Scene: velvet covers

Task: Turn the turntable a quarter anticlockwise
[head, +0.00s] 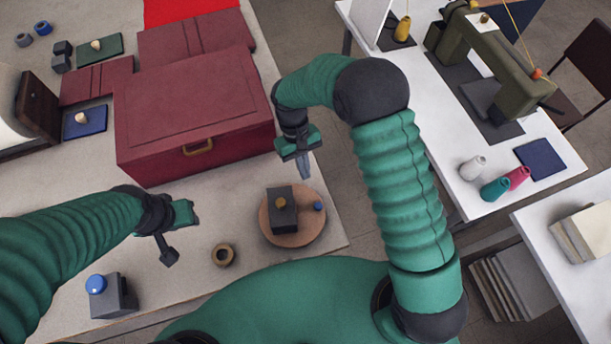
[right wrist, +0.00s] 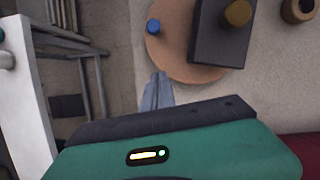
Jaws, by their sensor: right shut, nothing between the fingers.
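The turntable (head: 309,226) is a round wooden disc near the table's front right edge. A dark grey block (head: 275,219) with a brass knob (head: 280,202) stands on its left part, and a small blue knob (head: 318,206) is at its right rim. In the right wrist view the disc (right wrist: 178,50) and the blue knob (right wrist: 153,27) lie just beyond my fingertips. My right gripper (head: 304,168) is shut and empty, above and behind the disc, seemingly apart from it. My left gripper (head: 168,257) hangs over the table left of the disc; its finger gap is unclear.
A large red case (head: 190,110) with a brass handle stands behind and left of the disc. A small brown ring (head: 223,255) lies left of the disc. A grey block with a blue knob (head: 96,284) stands at the front left. The table's right edge is close to the disc.

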